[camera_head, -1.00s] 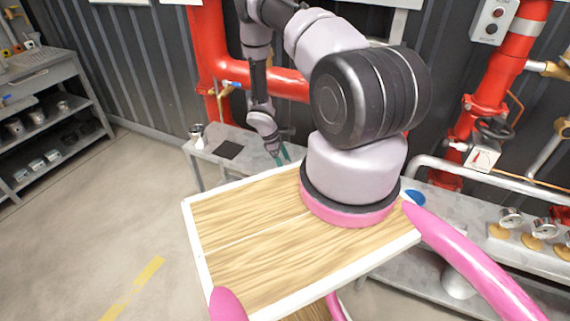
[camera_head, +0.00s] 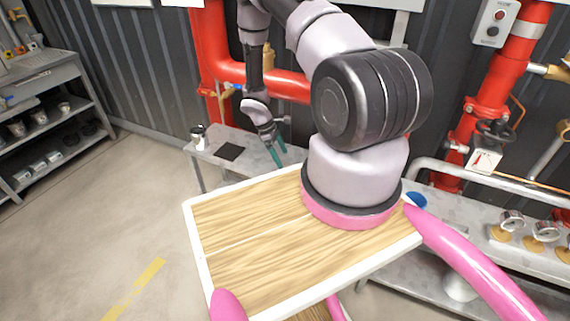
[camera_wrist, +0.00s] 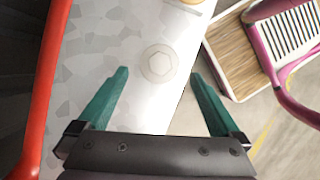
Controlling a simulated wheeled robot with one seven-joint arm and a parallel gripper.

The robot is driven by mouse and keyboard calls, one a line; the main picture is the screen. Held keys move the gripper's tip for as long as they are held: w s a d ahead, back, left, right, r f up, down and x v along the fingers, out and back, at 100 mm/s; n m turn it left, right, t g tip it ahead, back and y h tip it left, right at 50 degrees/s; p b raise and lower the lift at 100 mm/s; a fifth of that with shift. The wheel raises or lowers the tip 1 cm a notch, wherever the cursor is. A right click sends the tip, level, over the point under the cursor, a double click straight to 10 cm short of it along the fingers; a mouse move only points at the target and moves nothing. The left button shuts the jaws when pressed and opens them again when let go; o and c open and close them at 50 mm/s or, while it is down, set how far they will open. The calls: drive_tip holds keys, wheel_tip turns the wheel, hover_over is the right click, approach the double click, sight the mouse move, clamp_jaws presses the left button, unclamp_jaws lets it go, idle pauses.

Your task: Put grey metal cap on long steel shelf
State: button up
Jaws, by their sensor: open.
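A pale grey round cap with a hexagonal middle (camera_wrist: 159,63) lies flat on a mottled steel surface (camera_wrist: 105,40) in the wrist view. My gripper (camera_wrist: 158,76) is open and empty, its two teal fingers pointing toward the cap, one on each side of it in the picture. A gap to the cap seems to remain, but its height is unclear. In the head view my gripper (camera_head: 277,156) hangs over the steel shelf (camera_head: 205,160) behind my base. The cap cannot be made out there. My arm hides the shelf's middle, so whether it joins the right-hand steel shelf (camera_head: 463,215) is unclear.
A red pipe (camera_wrist: 42,90) runs along the left in the wrist view. A black square (camera_head: 229,151) and a small canister (camera_head: 199,137) are on the shelf's left end. Several gauges (camera_head: 511,222) and a blue disc (camera_head: 416,199) are on the right. Open floor (camera_head: 120,215) is at left.

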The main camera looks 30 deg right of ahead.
drive_tip(key=a+r+m+t+y, duration=0.15)
drive_tip(key=r+m, duration=0.25)
drive_tip(key=r, duration=1.6)
drive_tip(key=a+r+m+t, duration=0.2)
drive_tip(key=a+r+m, duration=0.1)
drive_tip(key=r, duration=1.7)
drive_tip(key=s+a+r+m+t+y, duration=0.2)
drive_tip(key=s+a+r+m+t, duration=0.1)
drive_tip(key=s+r, duration=0.7)
drive_tip(key=s+a+r+m+t+y, duration=0.2)
drive_tip(key=s+a+r+m+t, duration=0.1)
drive_tip(key=s+r, duration=0.8)
drive_tip(key=shift+s+a+m, duration=0.2)
drive_tip(key=shift+a+m, duration=0.35)
drive_tip(key=shift+m, duration=0.35)
